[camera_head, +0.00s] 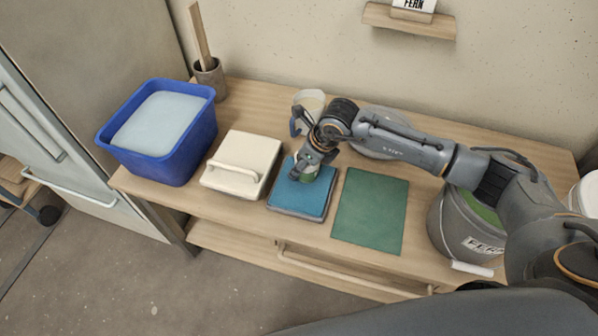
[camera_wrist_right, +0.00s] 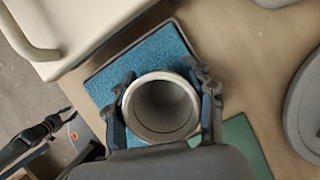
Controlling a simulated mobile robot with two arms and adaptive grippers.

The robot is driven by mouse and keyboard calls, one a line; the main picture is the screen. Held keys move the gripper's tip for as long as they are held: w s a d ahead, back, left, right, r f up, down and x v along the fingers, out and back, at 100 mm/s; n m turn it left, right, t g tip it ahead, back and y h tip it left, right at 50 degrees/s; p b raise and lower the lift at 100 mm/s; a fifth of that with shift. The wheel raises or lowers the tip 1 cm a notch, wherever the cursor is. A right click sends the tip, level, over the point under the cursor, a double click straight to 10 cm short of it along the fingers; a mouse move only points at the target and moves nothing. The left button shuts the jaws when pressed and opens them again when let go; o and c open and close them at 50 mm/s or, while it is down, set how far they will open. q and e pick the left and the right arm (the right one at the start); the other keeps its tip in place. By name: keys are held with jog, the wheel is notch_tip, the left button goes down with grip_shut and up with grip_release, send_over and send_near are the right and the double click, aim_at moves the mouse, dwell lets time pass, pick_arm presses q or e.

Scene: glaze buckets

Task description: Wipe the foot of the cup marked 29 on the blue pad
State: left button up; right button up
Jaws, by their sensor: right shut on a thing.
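My right gripper (camera_head: 308,167) reaches in from the right over the blue pad (camera_head: 287,201). It is shut around a cup (camera_wrist_right: 163,112), whose grey round rim and hollow inside face the wrist camera. In the head view only a small part of the cup (camera_head: 304,178) shows below the fingers, with some green on it. The cup is upright at the pad, which also shows in the right wrist view (camera_wrist_right: 110,82). I cannot tell whether its foot touches the pad. No number on the cup is readable.
A green mat (camera_head: 371,212) lies right of the pad, and a white handled block (camera_head: 258,150) left of it. A blue tub (camera_head: 160,168) stands far left. A jug (camera_head: 312,100) and a grey lid (camera_head: 372,152) are behind. A FERN bucket (camera_head: 452,228) stands right.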

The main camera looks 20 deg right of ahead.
jog(key=shift+w+d, duration=0.2)
jog(key=shift+w, duration=0.1)
jog(key=shift+s+a, duration=0.45)
jog(key=shift+s, duration=0.1)
jog(key=shift+s+a+p, duration=0.4)
jog(key=shift+s+a, duration=0.2)
jog(key=shift+s, duration=0.25)
jog(key=shift+s+a+p, duration=0.15)
jog(key=shift+s+a, duration=0.25)
jog(key=shift+s, duration=0.2)
jog(key=shift+s+a+p, duration=0.15)
jog(key=shift+s+a, duration=0.2)
jog(key=shift+s, duration=0.2)
pick_arm(q)
jog(key=shift+w+a+r, duration=0.1)
jog(key=shift+a+r, duration=0.1)
jog(key=shift+r, duration=0.4)
pick_arm(e)
jog(key=shift+s+a, duration=0.25)
jog(key=shift+s, duration=0.15)
